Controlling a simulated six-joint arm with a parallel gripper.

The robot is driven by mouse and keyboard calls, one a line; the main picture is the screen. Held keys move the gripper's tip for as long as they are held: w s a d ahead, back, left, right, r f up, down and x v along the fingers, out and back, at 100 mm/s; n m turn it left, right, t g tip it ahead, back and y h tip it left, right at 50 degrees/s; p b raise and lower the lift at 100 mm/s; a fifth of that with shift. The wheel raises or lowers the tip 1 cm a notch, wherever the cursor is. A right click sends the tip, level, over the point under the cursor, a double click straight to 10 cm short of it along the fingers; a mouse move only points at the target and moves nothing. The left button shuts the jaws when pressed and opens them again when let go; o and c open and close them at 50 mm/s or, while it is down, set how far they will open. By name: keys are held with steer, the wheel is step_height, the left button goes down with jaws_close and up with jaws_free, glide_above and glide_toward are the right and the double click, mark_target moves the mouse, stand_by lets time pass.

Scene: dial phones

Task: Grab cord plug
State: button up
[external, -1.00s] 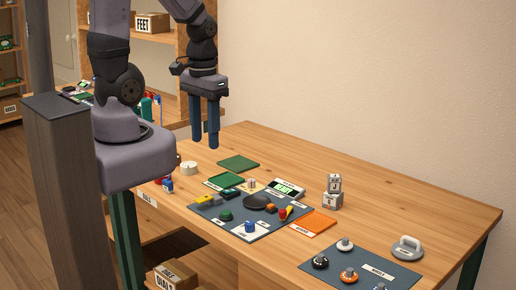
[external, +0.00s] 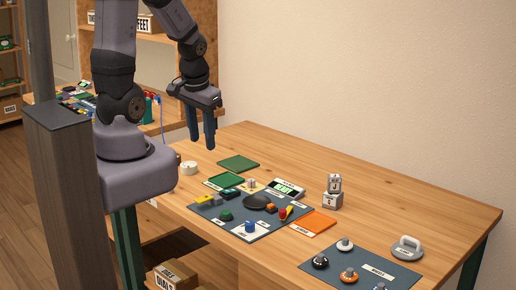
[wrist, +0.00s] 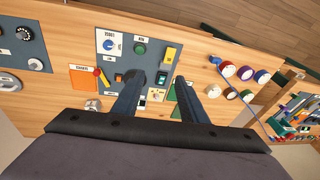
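A thin blue cord (wrist: 244,98) runs among the round dials at the right of the wrist view, toward a cluttered board. A short blue stretch of cord (external: 161,118) also shows behind my arm in the external view. My gripper (external: 203,143) is open and empty, pointing down above the table's far left part. In the wrist view my gripper's (wrist: 160,80) fingers are apart, over the small parts by the dark mat, left of the cord.
A dark mat (external: 225,236) holds buttons and switches. A second mat (external: 385,270) with knobs lies front right. Green trays (external: 238,163), an orange sheet (external: 312,222) and stacked blocks (external: 333,192) stand nearby. The table's back right is bare.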

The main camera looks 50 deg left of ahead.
steer(key=w+a+f+t+y+b, duration=0.1)
steer(key=w+a+f+t+b, duration=0.1)
steer(key=a+f+b, duration=0.35)
steer(key=w+a+f+t+y+b, duration=0.1)
steer(key=w+a+f+b, duration=0.15)
steer(key=a, duration=0.55)
steer(key=s+a+f+t+b, duration=0.1)
steer(key=a+f+t+b, duration=0.1)
steer(key=a+f+b, duration=0.1)
steer(key=s+a+f+t+b, duration=0.1)
steer(key=a+f+t+b, duration=0.1)
steer(key=a+f+b, duration=0.2)
steer(key=s+a+f+t+b, duration=0.2)
steer(key=a+f+b, duration=0.1)
steer(key=a+b, duration=0.1)
steer(key=shift+f+h+b, duration=0.3)
steer(key=shift+b, duration=0.5)
steer(key=s+d+f+t+h+b, duration=0.2)
steer(key=s+b, duration=0.2)
steer(key=s, duration=0.1)
steer(key=shift+b+x, duration=0.3)
steer(key=shift+x, duration=3.45)
steer(key=shift+r, duration=0.15)
steer(key=shift+c, duration=0.3)
steer(key=c, duration=0.8)
